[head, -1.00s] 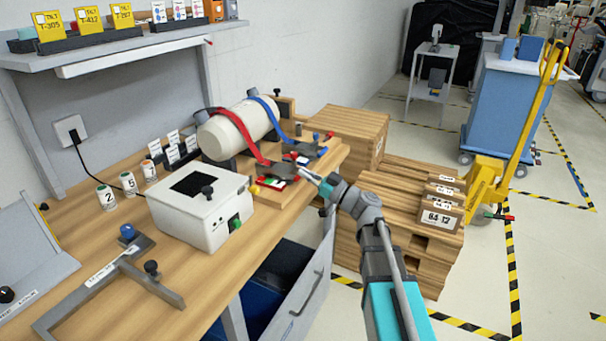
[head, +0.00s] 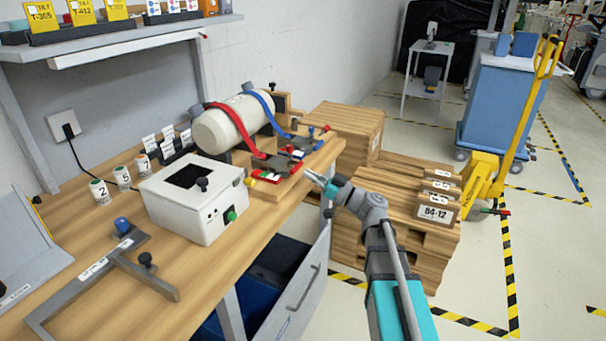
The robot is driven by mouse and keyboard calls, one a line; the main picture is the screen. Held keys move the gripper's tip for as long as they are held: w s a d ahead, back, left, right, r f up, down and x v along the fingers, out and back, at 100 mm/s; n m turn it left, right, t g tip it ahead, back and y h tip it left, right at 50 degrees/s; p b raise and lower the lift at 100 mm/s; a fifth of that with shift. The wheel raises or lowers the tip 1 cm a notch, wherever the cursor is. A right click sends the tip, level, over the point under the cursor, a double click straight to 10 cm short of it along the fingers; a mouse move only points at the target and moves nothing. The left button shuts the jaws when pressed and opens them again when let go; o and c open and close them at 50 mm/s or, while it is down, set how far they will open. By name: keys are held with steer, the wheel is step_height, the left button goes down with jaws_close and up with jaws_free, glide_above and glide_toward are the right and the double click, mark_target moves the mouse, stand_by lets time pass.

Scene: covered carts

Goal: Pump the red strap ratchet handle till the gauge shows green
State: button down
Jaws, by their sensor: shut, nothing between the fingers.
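A white cylinder (head: 215,131) lies on the bench with a red strap (head: 237,124) and a blue strap (head: 265,111) over it. The red strap runs down to a ratchet (head: 271,163) near the bench's front edge. Small red, green and white parts beside it are too small to read as a gauge. The blue strap's ratchet (head: 301,141) sits behind and to the right. My gripper (head: 309,173) is shut and empty, just right of the red strap's ratchet and apparently apart from it.
A white box (head: 193,205) with a green knob stands left of the ratchets. A grey metal frame (head: 95,274) lies on the bench front. An open drawer (head: 300,290) juts out below.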

steer(key=f+b+v, duration=0.1)
steer(key=b+v, duration=0.1)
steer(key=v, duration=0.4)
steer(key=shift+f+b, duration=0.25)
steer(key=shift+b, duration=0.15)
steer(key=shift+d, duration=0.1)
